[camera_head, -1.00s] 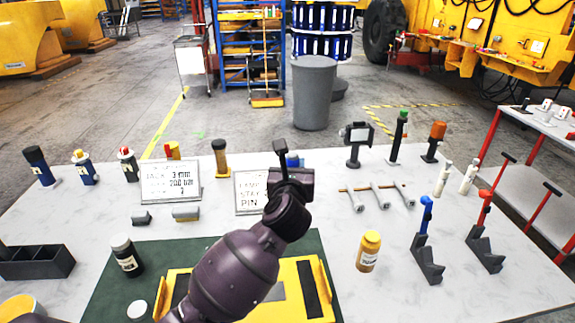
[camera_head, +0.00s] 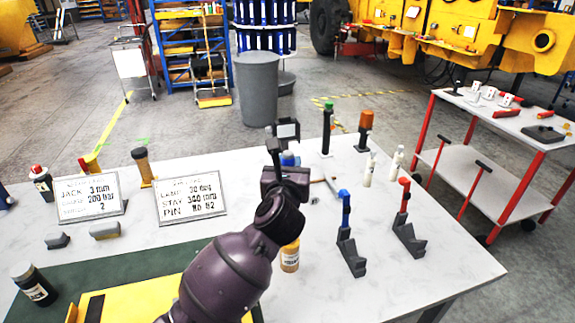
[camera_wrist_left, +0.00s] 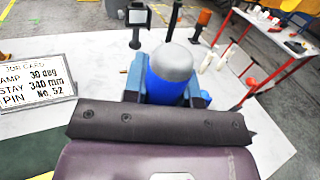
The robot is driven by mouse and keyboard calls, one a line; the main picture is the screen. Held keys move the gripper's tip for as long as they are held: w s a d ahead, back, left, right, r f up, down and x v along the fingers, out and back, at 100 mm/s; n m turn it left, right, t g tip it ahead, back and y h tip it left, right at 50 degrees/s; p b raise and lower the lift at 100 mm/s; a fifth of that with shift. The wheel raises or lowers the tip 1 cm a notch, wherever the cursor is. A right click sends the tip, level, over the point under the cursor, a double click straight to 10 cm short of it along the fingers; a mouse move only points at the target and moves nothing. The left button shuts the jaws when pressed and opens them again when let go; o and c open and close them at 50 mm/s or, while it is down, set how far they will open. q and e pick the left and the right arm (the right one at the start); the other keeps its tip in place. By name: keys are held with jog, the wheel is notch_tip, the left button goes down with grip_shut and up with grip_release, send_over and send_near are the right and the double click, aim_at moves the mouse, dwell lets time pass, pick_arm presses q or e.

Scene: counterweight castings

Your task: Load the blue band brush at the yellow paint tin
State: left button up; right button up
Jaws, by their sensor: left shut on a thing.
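My left gripper (camera_head: 287,166) is raised over the middle of the table. It is shut on a blue thing with a rounded grey end, which I take to be the blue band brush (camera_wrist_left: 170,78). In the left wrist view the brush stands between the two fingers, its end towards the camera; its far part is hidden. In the head view only a bit of blue shows behind the gripper. I do not see an open yellow paint tin now. A yellow labelled jar (camera_head: 290,257) stands just beyond my arm, partly hidden. My right gripper is out of view.
Two sign boards (camera_head: 90,197) (camera_head: 192,198) stand left of the gripper. A blue-topped tool (camera_head: 344,215) and a red-topped tool (camera_head: 404,205) stand in dark rests on the right. A dark jar (camera_head: 34,285) is at the left. The table's front right is clear. A red-framed cart (camera_head: 500,125) stands beyond.

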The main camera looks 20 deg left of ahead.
pick_arm(q)
jog(key=shift+w+d, duration=0.15)
jog(key=shift+d, duration=0.05)
notch_tip(320, 180, down, 6)
jog(key=b, duration=0.4)
jog(key=shift+b, duration=0.3)
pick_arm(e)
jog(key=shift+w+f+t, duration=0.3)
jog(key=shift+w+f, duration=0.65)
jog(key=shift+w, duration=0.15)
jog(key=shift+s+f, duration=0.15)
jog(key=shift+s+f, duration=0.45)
pick_arm(q)
jog(key=shift+f, duration=0.15)
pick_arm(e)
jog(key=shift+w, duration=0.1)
pick_arm(q)
jog(key=shift+f, duration=0.2)
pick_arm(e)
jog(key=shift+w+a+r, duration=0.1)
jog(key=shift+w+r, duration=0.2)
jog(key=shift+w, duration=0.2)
